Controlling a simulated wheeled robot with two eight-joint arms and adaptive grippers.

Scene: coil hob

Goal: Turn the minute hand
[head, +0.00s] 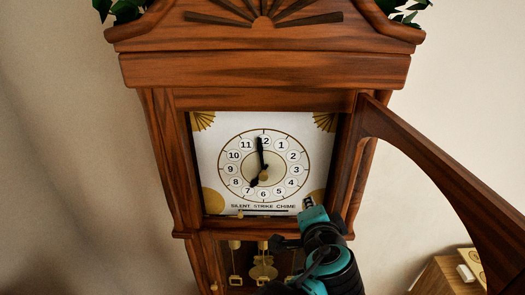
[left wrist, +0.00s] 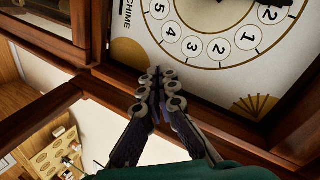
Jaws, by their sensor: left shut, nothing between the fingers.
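The clock face (head: 225,150) is white with a ring of numbers, inside a wooden case. The dark minute hand (head: 260,151) points up, just left of 12; its end also shows at the top right edge of the left wrist view (left wrist: 283,3). The shorter hour hand (head: 254,182) points down near 7. My left gripper (head: 308,203) is at the lower right corner of the face, apart from both hands. In the left wrist view its fingertips (left wrist: 161,90) are together and empty, near the frame beside numbers 3 and 4. My right gripper is not seen.
The wooden door (head: 440,170) stands swung open on the right. The case frame (head: 170,150) borders the face. Below are pendulum parts (head: 263,265) in the lower case. A small wooden cabinet (head: 440,277) stands at the lower right.

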